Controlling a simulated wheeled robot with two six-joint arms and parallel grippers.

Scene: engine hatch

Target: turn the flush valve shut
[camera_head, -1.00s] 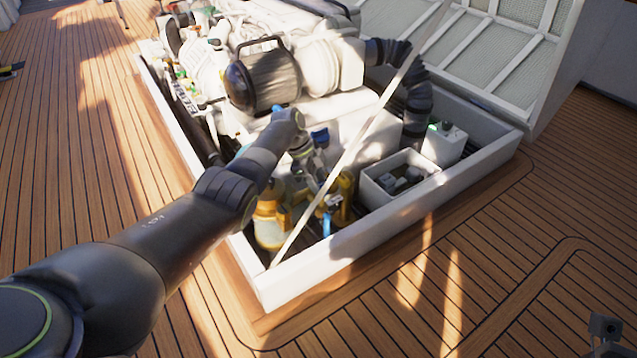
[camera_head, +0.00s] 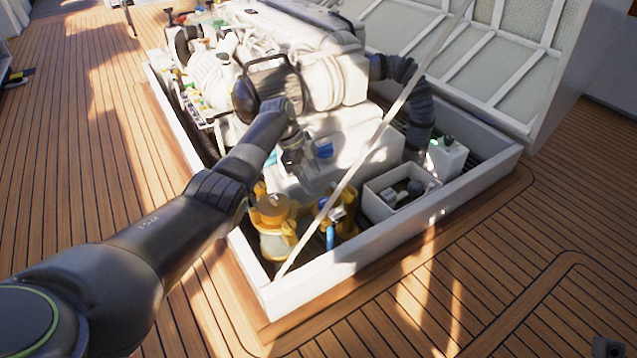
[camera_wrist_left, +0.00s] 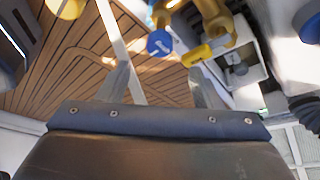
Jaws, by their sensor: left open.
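A yellow valve (camera_head: 336,212) with a blue lever (camera_head: 330,237) sits near the front wall of the hatch. I take it for the flush valve. In the left wrist view, the round end of the blue lever (camera_wrist_left: 160,42) shows beyond my fingertips, with the yellow body (camera_wrist_left: 208,28) beside it. My left gripper (camera_wrist_left: 157,80) is open and empty, its two fingers apart and clear of the lever. In the head view my left gripper (camera_head: 293,160) points down, above and behind the valve; its fingers are hard to make out there. My right gripper's fingers are not in view.
A yellow strainer (camera_head: 275,225) stands left of the valve. A thin pole (camera_head: 372,145) slants across the hatch close by. A white box (camera_head: 388,208) and a white bottle (camera_head: 447,158) are to the right. The engine (camera_head: 340,80) fills the back.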

